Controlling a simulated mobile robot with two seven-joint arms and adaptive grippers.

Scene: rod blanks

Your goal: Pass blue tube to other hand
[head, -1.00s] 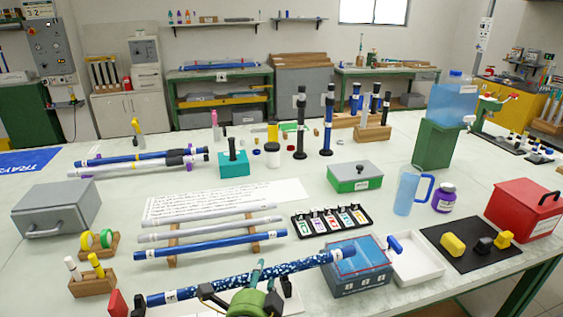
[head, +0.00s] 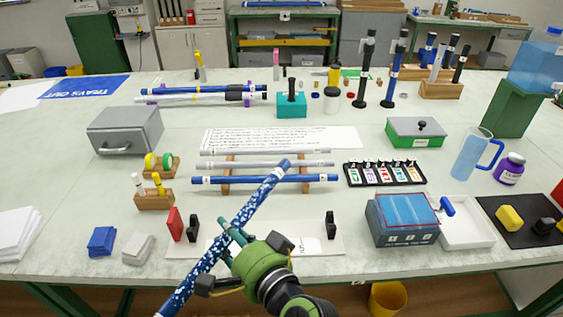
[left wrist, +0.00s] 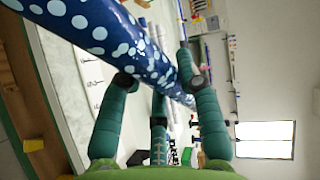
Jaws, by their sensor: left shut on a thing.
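In the left wrist view the spotted tube (left wrist: 105,35) crosses between the green fingers of the left gripper (left wrist: 160,82). The tube's lower end is cut off in the head view. My right gripper is in neither view.
A wooden rack (head: 225,188) carries a plain blue tube (head: 265,180) and two pale tubes behind the held one. A white board (head: 330,245) with black supports lies below. A blue box (head: 402,236) stands to the right, and a grey box (head: 125,132) at the left.

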